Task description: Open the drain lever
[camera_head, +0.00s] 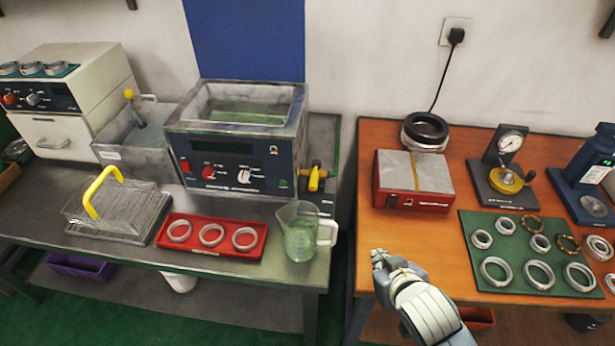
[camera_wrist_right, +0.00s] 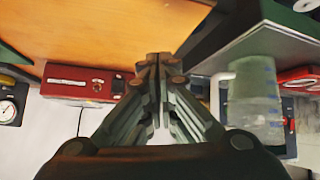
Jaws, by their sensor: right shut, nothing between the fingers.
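The drain lever (camera_head: 315,179) is a yellow handle on a valve at the right side of the grey ultrasonic bath (camera_head: 240,140). It stands out beside the bath's lower right corner, above the dark bench. My right gripper (camera_head: 378,258) is at the left front edge of the wooden table, to the right of the lever and lower in the picture, clear of it. In the right wrist view its fingers (camera_wrist_right: 160,64) are together with nothing between them. I cannot make out the lever in that view. My left gripper is not in view.
A beaker (camera_head: 299,238) of greenish liquid stands on the bench's front right corner, close to the lever; it also shows in the wrist view (camera_wrist_right: 254,105). A red tray (camera_head: 190,249) holds rings. A red-based block (camera_head: 411,200) stands on the wooden table (camera_head: 440,240). A gap separates bench and table.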

